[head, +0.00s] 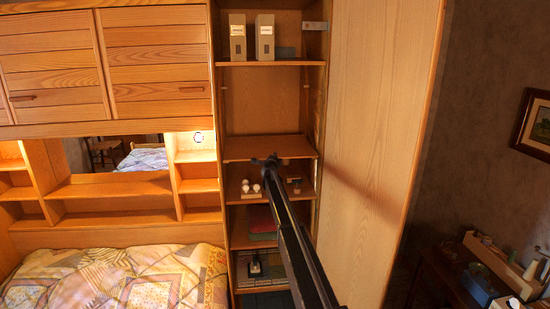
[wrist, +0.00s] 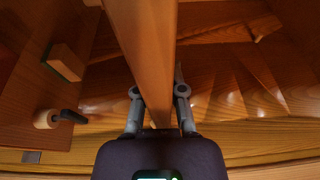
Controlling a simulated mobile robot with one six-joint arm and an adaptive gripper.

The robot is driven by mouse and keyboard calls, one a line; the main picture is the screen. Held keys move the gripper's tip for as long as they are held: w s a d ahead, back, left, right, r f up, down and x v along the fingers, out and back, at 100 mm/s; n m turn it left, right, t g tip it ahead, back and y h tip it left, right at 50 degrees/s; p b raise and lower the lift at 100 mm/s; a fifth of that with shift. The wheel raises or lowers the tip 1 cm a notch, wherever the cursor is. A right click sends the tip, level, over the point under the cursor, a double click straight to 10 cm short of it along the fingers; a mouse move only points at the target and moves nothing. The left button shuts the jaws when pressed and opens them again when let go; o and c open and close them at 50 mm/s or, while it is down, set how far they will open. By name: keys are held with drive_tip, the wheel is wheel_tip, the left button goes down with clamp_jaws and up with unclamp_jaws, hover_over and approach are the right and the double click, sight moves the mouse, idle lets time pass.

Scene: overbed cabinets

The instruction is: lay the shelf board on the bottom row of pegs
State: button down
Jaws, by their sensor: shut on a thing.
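The shelf board (head: 245,147) lies roughly level across the tall open cabinet in the head view. My gripper (head: 271,160) is at its front edge, shut on it. In the wrist view the board (wrist: 148,45) shows edge-on as a long strip, with its near end between the two fingers of my gripper (wrist: 158,95). The pegs under the board cannot be made out, so I cannot tell whether it touches any. My arm hides part of the cabinet below.
Above, a fixed shelf (head: 285,63) holds two grey boxes (head: 238,42). Below the board, a shelf carries a small stand with white knobs (head: 250,187) and small blocks (head: 293,184). A folded red cloth (head: 261,220) lies lower. The tall door (head: 375,120) stands at the right.

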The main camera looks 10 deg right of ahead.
drive_tip(key=shift+f+b, duration=0.55)
drive_tip(key=shift+f, duration=0.05)
idle(0.6)
drive_tip(key=c, duration=0.6)
unclamp_jaws()
drive_tip(key=shift+s+r, duration=0.1)
drive_tip(key=shift+c, duration=0.2)
drive_tip(key=s+a+f+n+g+y+b, duration=0.2)
drive_tip(key=s+a+f+n+y, duration=0.3)
drive_tip(key=s, duration=0.7)
drive_tip(key=s+a+f+n+g+y+b, duration=0.1)
drive_tip(key=s+a+f+n+g+y, duration=0.15)
drive_tip(key=s+f+n, duration=0.65)
drive_tip(key=s+a+f+n+g+y+b, duration=0.1)
drive_tip(key=s+a+n+g+y+b, duration=0.2)
drive_tip(key=s, duration=1.1)
drive_tip(key=s+d+f+n+g+h+b, duration=0.1)
drive_tip(key=s+d+f+g, duration=0.2)
drive_tip(key=s, duration=1)
drive_tip(key=s+d+f+n+g+h+b, duration=0.1)
drive_tip(key=s+f, duration=0.4)
drive_tip(key=s, duration=0.9)
drive_tip(key=s+d+f+n+g+h, duration=0.2)
drive_tip(key=s+d+f+g+h, duration=0.1)
drive_tip(key=s, duration=1)
drive_tip(key=shift+s+d+f+n+g+b, duration=0.35)
drive_tip(key=shift+d+f+g, duration=0.55)
drive_tip(key=shift+g, duration=0.65)
